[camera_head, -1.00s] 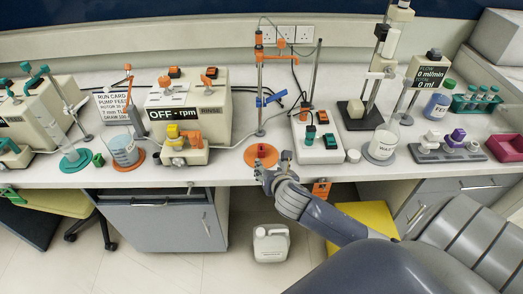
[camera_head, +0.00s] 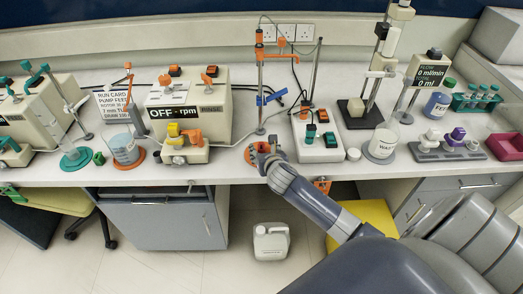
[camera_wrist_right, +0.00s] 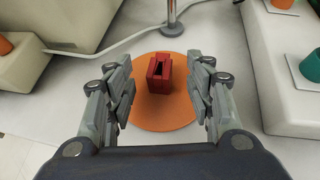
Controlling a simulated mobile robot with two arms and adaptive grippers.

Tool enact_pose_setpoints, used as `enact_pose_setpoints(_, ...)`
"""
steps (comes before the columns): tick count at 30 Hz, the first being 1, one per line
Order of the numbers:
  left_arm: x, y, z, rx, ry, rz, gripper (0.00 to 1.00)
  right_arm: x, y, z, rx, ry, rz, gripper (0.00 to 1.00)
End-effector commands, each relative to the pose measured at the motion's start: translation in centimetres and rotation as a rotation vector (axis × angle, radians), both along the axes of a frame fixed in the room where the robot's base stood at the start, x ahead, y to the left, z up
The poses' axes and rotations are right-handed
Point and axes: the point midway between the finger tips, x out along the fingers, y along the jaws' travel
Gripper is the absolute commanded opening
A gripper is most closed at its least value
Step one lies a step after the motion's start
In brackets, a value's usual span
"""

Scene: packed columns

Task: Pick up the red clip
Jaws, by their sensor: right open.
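The red clip (camera_wrist_right: 160,74) is a small block with a dark slot in its top. In the right wrist view it stands on a round orange mat (camera_wrist_right: 163,118) on the white bench. My right gripper (camera_wrist_right: 163,98) is open, with one finger on each side of the clip and apart from it. In the head view my right gripper (camera_head: 264,158) is over the orange mat near the bench's front edge and largely hides the clip. My left gripper is not in view.
A metal stand rod (camera_wrist_right: 171,15) rises just behind the mat. A white block with orange and green plugs (camera_head: 317,136) is close on the right. The pump (camera_head: 186,108) stands to the left. A tube lies on the bench beside the mat.

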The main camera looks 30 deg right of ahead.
Motion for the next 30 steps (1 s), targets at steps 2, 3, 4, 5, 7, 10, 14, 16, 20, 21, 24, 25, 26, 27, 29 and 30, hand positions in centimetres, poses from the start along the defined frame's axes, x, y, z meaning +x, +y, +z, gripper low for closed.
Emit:
enact_pose_setpoints(2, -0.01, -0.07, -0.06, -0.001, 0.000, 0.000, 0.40, 0.80, -0.29, -0.42, 0.000, 0.000, -0.001, 0.49)
enact_pose_setpoints(3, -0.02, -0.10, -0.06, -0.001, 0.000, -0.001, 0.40, 1.07, -0.35, -0.55, 0.000, -0.001, 0.000, 0.49)
enact_pose_setpoints(4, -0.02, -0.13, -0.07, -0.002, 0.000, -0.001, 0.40, 1.23, -0.39, -0.61, 0.001, -0.001, 0.000, 0.49)
enact_pose_setpoints(5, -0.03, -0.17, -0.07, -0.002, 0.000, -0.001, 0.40, 1.33, -0.44, -0.70, 0.001, -0.001, 0.000, 0.49)
enact_pose_setpoints(7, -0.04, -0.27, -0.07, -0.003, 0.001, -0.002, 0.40, 1.44, -0.50, -0.79, 0.000, -0.001, 0.001, 0.49)
enact_pose_setpoints(10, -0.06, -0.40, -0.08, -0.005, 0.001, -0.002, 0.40, 1.45, -0.50, -0.80, 0.000, -0.001, 0.001, 0.49)
enact_pose_setpoints(14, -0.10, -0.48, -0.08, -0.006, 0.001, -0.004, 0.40, 1.44, -0.50, -0.79, 0.000, -0.001, 0.001, 0.42)
enact_pose_setpoints(16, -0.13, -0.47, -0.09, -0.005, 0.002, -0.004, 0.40, 1.43, -0.51, -0.79, 0.000, -0.001, 0.001, 0.27)
enact_pose_setpoints(20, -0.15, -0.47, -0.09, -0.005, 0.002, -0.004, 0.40, 1.42, -0.50, -0.79, -0.001, -0.001, 0.001, 0.09)
enact_pose_setpoints(21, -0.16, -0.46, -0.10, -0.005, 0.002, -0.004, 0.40, 1.41, -0.50, -0.80, 0.000, 0.000, 0.001, 0.09)
enact_pose_setpoints(24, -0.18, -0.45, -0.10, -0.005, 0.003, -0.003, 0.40, 1.42, -0.50, -0.79, -0.001, -0.001, 0.001, 0.09)
enact_pose_setpoints(25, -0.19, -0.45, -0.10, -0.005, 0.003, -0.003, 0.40, 1.41, -0.50, -0.79, -0.001, -0.001, 0.001, 0.09)
enact_pose_setpoints(26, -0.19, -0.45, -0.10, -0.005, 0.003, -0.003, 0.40, 1.41, -0.50, -0.79, -0.001, -0.001, 0.001, 0.09)
enact_pose_setpoints(27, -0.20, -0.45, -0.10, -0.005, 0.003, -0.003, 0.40, 1.41, -0.50, -0.79, 0.000, 0.000, 0.001, 0.09)
enact_pose_setpoints(29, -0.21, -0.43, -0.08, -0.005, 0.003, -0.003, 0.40, 1.42, -0.50, -0.70, -0.001, -0.001, 0.001, 0.09)
enact_pose_setpoints(30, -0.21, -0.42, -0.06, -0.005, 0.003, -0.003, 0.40, 1.44, -0.52, -0.51, -0.001, -0.002, 0.001, 0.09)
